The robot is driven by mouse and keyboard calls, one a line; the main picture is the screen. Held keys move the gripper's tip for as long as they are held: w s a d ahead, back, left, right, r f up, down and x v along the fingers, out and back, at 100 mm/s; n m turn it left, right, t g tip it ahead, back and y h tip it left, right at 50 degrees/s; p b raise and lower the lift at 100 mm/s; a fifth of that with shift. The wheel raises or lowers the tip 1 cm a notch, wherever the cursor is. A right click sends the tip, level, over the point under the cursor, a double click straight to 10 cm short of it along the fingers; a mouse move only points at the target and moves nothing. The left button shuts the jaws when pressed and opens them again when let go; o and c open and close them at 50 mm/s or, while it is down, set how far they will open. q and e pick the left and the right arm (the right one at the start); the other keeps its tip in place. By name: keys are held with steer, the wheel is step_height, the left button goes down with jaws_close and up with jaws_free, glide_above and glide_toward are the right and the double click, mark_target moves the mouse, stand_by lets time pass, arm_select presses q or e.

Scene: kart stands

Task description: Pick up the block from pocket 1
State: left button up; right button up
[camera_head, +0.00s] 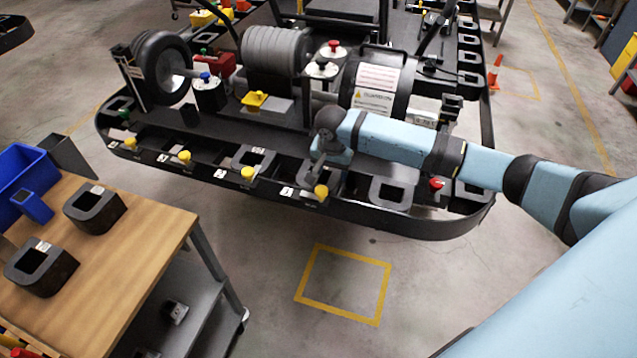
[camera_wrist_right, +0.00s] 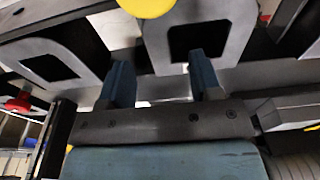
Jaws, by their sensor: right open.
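My right gripper (camera_head: 326,158) is open above the kart's near edge. In the right wrist view its two blue fingers (camera_wrist_right: 162,80) point at a grey block (camera_wrist_right: 160,48) with a square hole. One finger overlaps the hole's lower edge and the other shows beyond the block's side; contact cannot be told. Another block (camera_head: 391,193) sits to the right, and shows in the wrist view (camera_wrist_right: 22,50). Pocket labels (camera_head: 287,191) are too small to read surely. My left gripper is not in view.
Yellow knobs (camera_head: 321,191) line the kart rim, with a red knob (camera_head: 436,184) at the right. The motor (camera_head: 376,88) stands behind my gripper. A wooden table (camera_head: 110,255) holds two dark blocks (camera_head: 38,268). Floor between is clear.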

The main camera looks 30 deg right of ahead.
mark_target(334, 179)
steer(key=f, duration=0.4)
steer(key=shift+w+d+f, duration=0.15)
steer(key=shift+d, duration=0.25)
jaws_close()
